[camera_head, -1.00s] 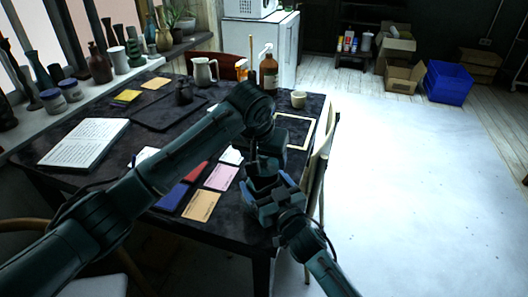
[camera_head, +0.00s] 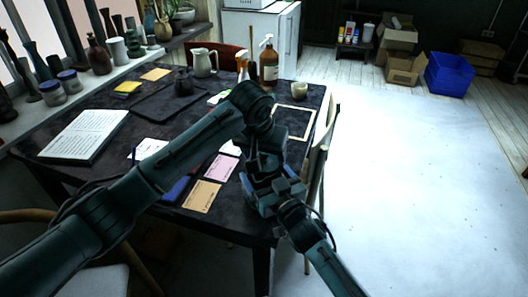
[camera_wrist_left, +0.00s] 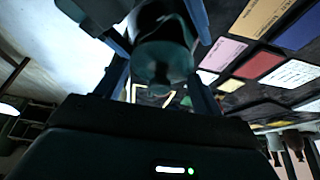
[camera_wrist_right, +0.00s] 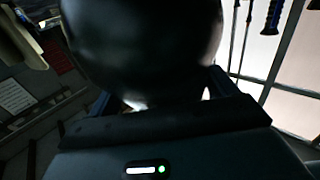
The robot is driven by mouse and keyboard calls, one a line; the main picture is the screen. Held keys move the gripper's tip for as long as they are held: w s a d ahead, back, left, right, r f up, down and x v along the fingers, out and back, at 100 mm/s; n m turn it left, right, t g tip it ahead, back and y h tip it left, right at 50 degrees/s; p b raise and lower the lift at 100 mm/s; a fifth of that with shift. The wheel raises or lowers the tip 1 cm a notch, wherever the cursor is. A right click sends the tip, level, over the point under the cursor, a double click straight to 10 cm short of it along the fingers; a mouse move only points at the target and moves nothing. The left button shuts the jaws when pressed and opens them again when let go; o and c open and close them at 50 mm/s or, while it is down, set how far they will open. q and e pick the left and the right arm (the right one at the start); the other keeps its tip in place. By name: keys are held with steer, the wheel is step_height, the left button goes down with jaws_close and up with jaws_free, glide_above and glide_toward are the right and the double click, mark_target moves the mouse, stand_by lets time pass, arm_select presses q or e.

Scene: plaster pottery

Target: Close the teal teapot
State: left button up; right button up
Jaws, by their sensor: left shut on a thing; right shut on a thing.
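My left gripper (camera_head: 264,166) and my right gripper (camera_head: 278,191) are close together over the near right edge of the table (camera_head: 128,172). In the left wrist view, the left gripper (camera_wrist_left: 160,35) is shut on a dark teal rounded piece (camera_wrist_left: 162,62) with a small knob, which looks like the teapot lid. In the right wrist view, the right gripper is shut on a large dark round body (camera_wrist_right: 140,45), which looks like the teapot. It fills the top middle and hides the fingertips. In the head view, arms and grippers hide most of both pieces; I cannot tell whether they touch.
A dark pot (camera_head: 183,82) stands on a tray at the table's back. A chair (camera_head: 318,150) is close on the right.

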arm_select(q)
steer(key=shift+f, duration=0.7)
stand_by(0.3)
steer(key=shift+f, duration=0.1)
stand_by(0.4)
steer(key=shift+r, duration=0.6)
stand_by(0.4)
steer(key=shift+s+a+f, duration=0.1)
steer(key=shift+f, duration=0.75)
stand_by(0.8)
steer(key=o, duration=1.1)
steer(key=shift+r, duration=0.1)
steer(key=shift+c, duration=0.2)
